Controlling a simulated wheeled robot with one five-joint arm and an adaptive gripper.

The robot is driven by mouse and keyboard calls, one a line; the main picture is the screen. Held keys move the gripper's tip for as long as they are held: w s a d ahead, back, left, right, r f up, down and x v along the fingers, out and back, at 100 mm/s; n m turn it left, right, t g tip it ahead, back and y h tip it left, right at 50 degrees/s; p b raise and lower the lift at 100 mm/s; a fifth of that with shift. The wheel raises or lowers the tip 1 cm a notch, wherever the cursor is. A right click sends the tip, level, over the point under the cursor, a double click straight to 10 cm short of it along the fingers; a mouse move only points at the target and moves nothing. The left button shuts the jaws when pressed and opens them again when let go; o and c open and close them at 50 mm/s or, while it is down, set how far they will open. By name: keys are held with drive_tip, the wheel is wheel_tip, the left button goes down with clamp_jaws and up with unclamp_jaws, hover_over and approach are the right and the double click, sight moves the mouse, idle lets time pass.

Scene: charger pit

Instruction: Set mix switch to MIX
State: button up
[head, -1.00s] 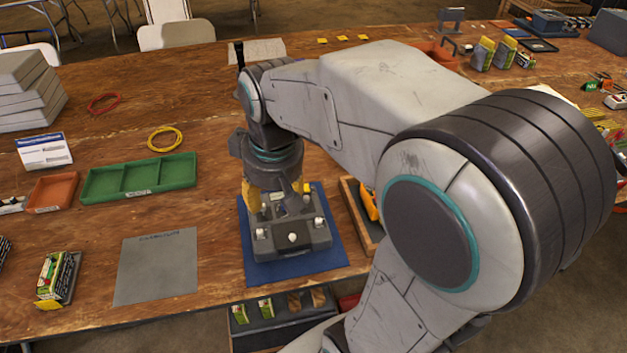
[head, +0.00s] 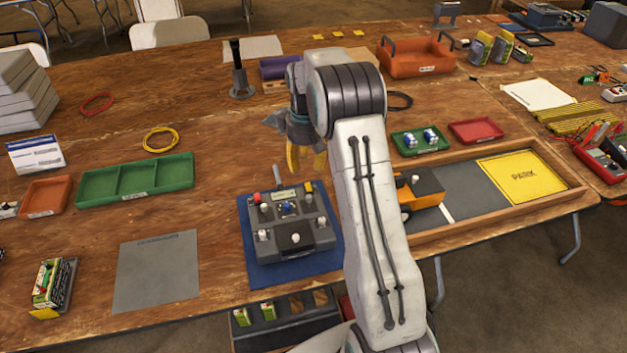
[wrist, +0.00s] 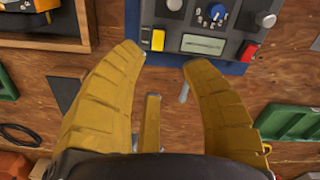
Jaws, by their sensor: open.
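A grey control box (head: 296,242) lies on a blue mat (head: 262,278) on the wooden table. Its top carries a red button (head: 254,198), a yellow button (head: 308,187), a blue knob (head: 287,207), a small display and white-capped controls. My gripper (head: 306,160) is open and empty, above and beyond the box's far right corner. Its yellow fingers (wrist: 162,60) touch nothing.
A wooden-framed track (head: 470,222) with an orange vehicle (head: 420,188) and a yellow PARK pad (head: 523,176) is right of the box. A green divided tray (head: 138,181) and grey sheet (head: 157,272) are left. A black-handled upright tool (head: 239,70) stands behind.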

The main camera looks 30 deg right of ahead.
sight(307, 184)
drive_tip(key=shift+w+d+f, duration=0.1)
drive_tip(key=shift+d+f, duration=0.1)
drive_tip(key=shift+f, duration=3.7)
clamp_jaws()
unclamp_jaws()
drive_tip(key=shift+r, duration=0.1)
wheel_tip(307, 184, up, 12)
